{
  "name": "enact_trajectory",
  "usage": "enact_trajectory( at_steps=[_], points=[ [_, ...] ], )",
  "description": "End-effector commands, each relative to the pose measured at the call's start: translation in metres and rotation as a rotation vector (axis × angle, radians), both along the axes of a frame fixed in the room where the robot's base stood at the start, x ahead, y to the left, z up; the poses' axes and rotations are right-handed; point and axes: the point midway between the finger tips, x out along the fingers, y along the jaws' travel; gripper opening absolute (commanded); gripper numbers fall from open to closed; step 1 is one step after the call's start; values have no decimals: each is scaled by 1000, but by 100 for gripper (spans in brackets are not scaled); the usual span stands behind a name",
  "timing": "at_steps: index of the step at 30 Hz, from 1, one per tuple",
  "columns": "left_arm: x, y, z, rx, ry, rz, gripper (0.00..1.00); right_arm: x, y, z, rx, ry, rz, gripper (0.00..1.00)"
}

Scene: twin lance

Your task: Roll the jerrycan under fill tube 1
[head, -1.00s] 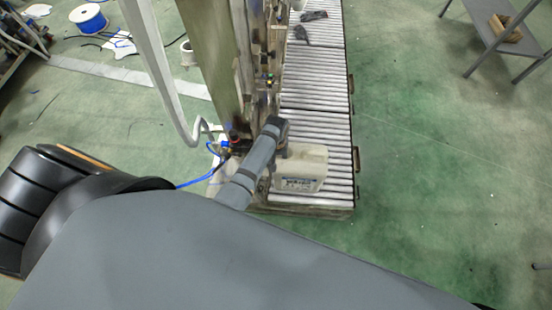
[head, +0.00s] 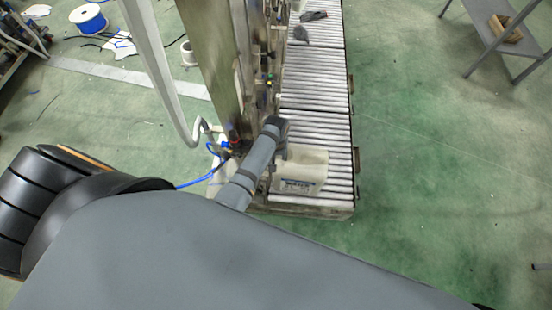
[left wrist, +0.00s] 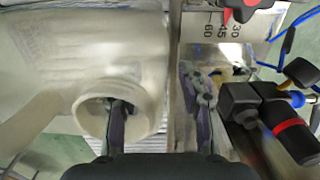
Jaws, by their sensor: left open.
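The jerrycan (head: 306,172), off-white with a label on its near side, sits on the near end of the roller conveyor. It also fills the left of the left wrist view (left wrist: 75,50), with its round open mouth facing the camera. My left gripper (left wrist: 162,112) is open. One finger overlaps the mouth and looks to reach into it; how deep, I cannot tell. The other finger is outside the neck, beside the machine's metal plate. In the head view my own arm hides these fingers. I cannot make out fill tube 1. My right gripper is not in view.
The roller conveyor (head: 315,108) runs away from me, with dark gloves (head: 313,16) at its far end. The filling machine's column (head: 213,55) stands close on its left, with blue hoses. In the wrist view, a black fitting (left wrist: 262,108) is right of the gripper.

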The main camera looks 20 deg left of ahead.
Motion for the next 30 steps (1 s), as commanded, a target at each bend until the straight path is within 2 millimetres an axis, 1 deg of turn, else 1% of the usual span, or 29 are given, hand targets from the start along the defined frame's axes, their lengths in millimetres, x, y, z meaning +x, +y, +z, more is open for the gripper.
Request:
enact_trajectory(
  at_steps=[9, 12, 16, 26, 29, 30],
  points=[
    [1, -1, 56, -1, -4, 1, 41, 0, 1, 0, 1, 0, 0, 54],
    [1, -1, 67, -2, -4, 0, 41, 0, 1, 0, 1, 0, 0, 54],
    [0, -1, 73, -2, -2, 0, 41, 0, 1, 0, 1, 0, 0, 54],
    [0, 1, 73, 0, -4, 0, 41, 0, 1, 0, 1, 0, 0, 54],
    [-9, 14, 75, 11, -24, -6, 41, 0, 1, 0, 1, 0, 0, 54],
    [-16, 22, 77, 18, -38, -15, 41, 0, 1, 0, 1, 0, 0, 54]
  ],
)
